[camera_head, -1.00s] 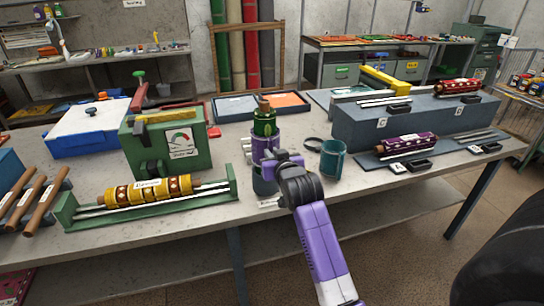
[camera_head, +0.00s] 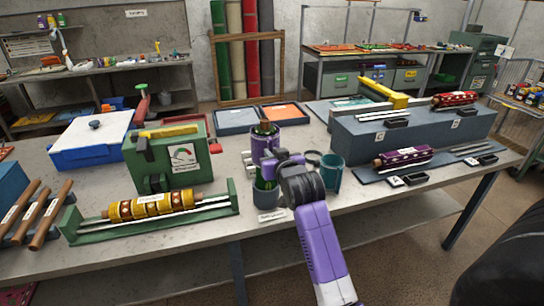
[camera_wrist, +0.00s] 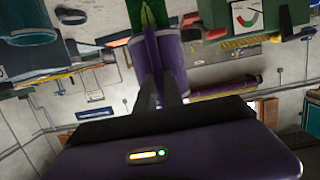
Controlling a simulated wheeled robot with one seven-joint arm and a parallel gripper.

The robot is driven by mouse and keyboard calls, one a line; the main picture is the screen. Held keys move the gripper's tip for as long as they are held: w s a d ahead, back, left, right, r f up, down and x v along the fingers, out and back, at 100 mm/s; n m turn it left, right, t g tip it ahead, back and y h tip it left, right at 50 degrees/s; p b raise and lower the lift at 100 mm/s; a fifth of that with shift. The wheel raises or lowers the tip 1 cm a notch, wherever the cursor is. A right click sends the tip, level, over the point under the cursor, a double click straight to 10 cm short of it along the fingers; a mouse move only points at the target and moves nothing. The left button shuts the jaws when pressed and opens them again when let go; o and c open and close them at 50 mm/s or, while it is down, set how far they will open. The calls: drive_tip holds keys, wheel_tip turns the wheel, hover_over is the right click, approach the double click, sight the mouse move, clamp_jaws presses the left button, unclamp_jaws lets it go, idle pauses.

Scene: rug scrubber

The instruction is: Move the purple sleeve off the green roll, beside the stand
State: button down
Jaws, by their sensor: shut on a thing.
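In the wrist view, the purple sleeve (camera_wrist: 172,62) is between my fingers, with the green roll (camera_wrist: 150,14) showing at one end. My gripper (camera_wrist: 158,85) is shut on the sleeve; in the head view my wrist hides the fingertips. A dark cup-like holder (camera_head: 265,190), perhaps the stand, is below the sleeve at the table's front, partly hidden by my wrist.
A teal cup (camera_head: 332,176) stands close right of my wrist. The green gauge box (camera_head: 167,160) and a green rack (camera_head: 75,228) with a yellow roll (camera_head: 152,205) are left. A blue-grey block (camera_head: 412,134) is right. Some bare tabletop lies left of the holder.

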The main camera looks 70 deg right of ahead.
wheel_tip(320, 180, up, 20)
drive_tip(key=p, duration=0.5)
drive_tip(key=shift+f, duration=0.25)
idle(1.6)
idle(0.4)
